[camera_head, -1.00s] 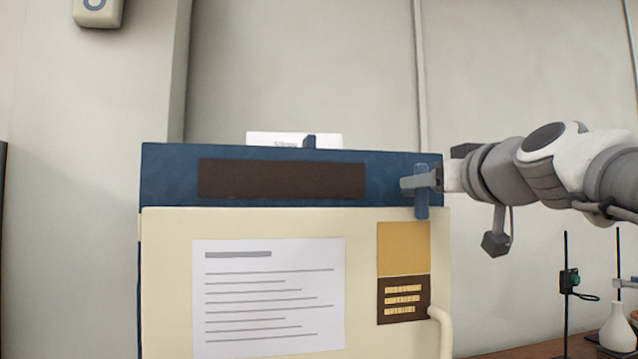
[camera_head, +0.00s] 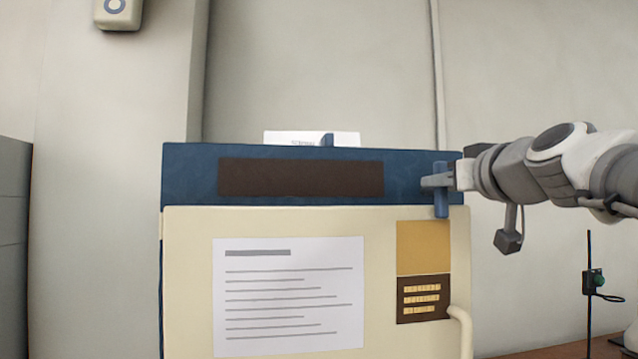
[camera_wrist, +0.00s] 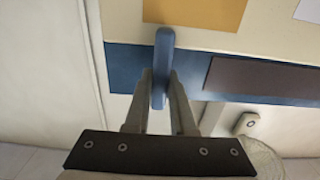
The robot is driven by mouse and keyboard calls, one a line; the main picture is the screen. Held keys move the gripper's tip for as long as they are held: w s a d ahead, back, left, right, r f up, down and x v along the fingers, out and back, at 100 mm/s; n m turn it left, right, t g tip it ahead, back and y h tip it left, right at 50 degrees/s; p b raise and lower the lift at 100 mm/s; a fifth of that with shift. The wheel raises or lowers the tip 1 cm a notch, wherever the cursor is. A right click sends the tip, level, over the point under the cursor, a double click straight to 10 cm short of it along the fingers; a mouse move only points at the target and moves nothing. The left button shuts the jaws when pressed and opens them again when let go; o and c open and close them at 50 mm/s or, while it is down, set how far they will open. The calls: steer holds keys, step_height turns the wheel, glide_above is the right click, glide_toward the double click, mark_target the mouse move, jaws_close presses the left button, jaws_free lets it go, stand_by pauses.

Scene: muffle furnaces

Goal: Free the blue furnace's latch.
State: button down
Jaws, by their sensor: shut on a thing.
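The blue furnace (camera_head: 300,152) stands in front of me with its cream door (camera_head: 190,280) shut against the front. Its blue latch (camera_head: 441,205) is an upright bar at the right end of the blue top band, overlapping the door's upper edge. My gripper (camera_head: 432,181) reaches in from the right and is shut on the latch. In the wrist view, where the furnace appears upside down, the latch (camera_wrist: 164,45) sits between the two fingers of my gripper (camera_wrist: 160,88). The fingers hide part of the latch.
A cream handle (camera_head: 462,330) is on the door's lower right. A printed sheet (camera_head: 288,315) and yellow and brown labels (camera_head: 423,248) are on the door. A white card (camera_head: 285,138) is on top. A lab stand (camera_head: 589,300) is at the lower right.

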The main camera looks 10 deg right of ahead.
steer(key=shift+m, duration=0.3)
steer(key=m, duration=0.1)
steer(key=m+b, duration=0.1)
steer(key=m, duration=0.1)
steer(key=shift+d+m, duration=0.25)
steer(key=shift+m, duration=0.15)
steer(key=shift+d+f+m, duration=0.15)
steer(key=shift+f+m, duration=0.05)
steer(key=shift+m, duration=2.05)
steer(key=shift+d+f+m, duration=0.15)
steer(key=shift+f+m, duration=0.05)
steer(key=shift+m, duration=2.1)
steer(key=shift+d+f+m, duration=0.15)
steer(key=shift+f+m, duration=0.05)
steer(key=shift+m, duration=2.05)
steer(key=shift+p, duration=0.3)
steer(key=c, duration=0.8)
jaws_free()
steer(key=shift+o, duration=0.2)
steer(key=shift+f, duration=0.1)
